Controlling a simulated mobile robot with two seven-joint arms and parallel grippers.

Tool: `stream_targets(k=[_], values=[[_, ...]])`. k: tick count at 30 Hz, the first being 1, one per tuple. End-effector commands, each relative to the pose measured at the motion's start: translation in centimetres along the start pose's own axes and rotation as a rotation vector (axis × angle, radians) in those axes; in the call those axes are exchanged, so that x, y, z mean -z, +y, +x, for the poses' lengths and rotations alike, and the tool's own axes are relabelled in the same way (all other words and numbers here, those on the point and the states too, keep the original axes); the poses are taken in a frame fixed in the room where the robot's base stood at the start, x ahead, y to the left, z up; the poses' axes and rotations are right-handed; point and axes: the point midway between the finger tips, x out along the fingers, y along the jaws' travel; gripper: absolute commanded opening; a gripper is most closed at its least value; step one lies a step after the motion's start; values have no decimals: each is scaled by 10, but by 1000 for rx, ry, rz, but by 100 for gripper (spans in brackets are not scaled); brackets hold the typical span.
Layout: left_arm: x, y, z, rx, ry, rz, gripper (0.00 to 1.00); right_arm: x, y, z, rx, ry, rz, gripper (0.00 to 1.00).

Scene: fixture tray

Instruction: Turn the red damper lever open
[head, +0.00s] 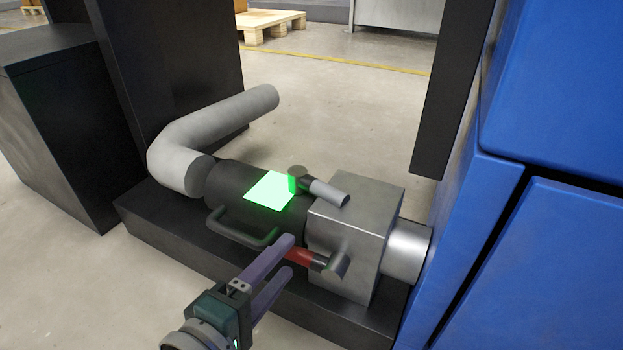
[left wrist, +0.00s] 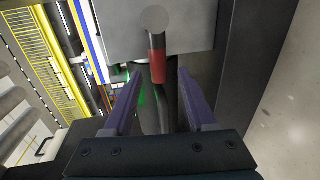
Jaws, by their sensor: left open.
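The red damper lever (head: 299,256) sticks out to the left from a round grey pivot (head: 337,264) on the front of a metal box (head: 355,215). My left gripper (head: 287,256) is open, with its two purple fingers at the lever's free end. In the left wrist view the red lever (left wrist: 158,70) lies between the open fingertips (left wrist: 159,76), with a gap on each side. In the head view the upper finger hides part of the lever's end. My right gripper is not in view.
A second lever with a grey handle (head: 327,192) sits on top of the box. A black cylinder (head: 232,190) with a dark handle (head: 240,232) and a lit green panel (head: 272,190) joins the box at left. A blue cabinet (head: 550,230) stands close at right.

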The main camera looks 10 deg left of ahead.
Motion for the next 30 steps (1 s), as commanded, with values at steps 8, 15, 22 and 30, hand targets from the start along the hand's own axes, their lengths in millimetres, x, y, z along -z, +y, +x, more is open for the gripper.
stream_targets(k=[8,15,22,30], values=[[-1,4,-58,5,-1,0,57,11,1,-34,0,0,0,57],[0,2,-86,1,-1,-1,57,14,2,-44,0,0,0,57],[0,0,-89,1,-1,-1,57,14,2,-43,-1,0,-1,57],[0,0,-89,1,-1,-1,57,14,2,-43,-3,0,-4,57]])
